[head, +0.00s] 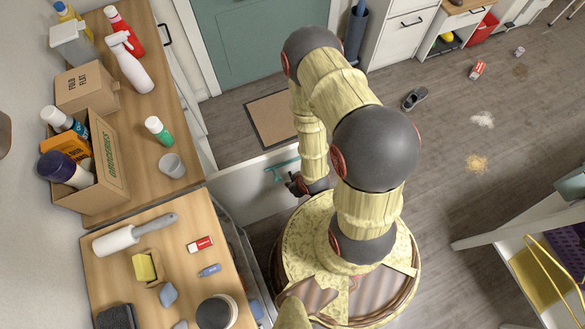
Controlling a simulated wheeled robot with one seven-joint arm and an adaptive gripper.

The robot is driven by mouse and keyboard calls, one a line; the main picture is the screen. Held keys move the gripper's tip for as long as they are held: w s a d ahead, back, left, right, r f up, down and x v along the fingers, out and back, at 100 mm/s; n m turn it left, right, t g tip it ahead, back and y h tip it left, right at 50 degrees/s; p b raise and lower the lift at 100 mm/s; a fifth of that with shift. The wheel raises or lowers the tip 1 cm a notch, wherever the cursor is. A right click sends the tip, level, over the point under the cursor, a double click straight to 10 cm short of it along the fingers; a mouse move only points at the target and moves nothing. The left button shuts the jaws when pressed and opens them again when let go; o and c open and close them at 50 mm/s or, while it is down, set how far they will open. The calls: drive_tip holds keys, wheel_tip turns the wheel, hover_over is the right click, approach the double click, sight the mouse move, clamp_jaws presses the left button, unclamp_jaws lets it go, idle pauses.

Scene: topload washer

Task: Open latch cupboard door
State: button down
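A white cupboard door panel (245,192) stands out from the front of the wooden counter, into the floor space, so it appears swung open. A teal latch handle (282,168) is on its face near the far end. My gripper (294,184) is dark and small, just below the handle in the picture and close to it. I cannot tell whether they touch. My arm hides the panel's far end and part of the gripper, and the finger opening cannot be made out.
A green entry door (260,40) and a doormat (272,117) lie beyond. A shoe (415,98) and spills are on the floor at right, which is otherwise mostly clear.

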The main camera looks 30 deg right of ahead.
drive_tip(key=c, duration=1.9)
unclamp_jaws()
wheel_tip(320, 180, up, 10)
drive_tip(key=shift+f, duration=0.1)
drive_tip(key=shift+s, duration=0.1)
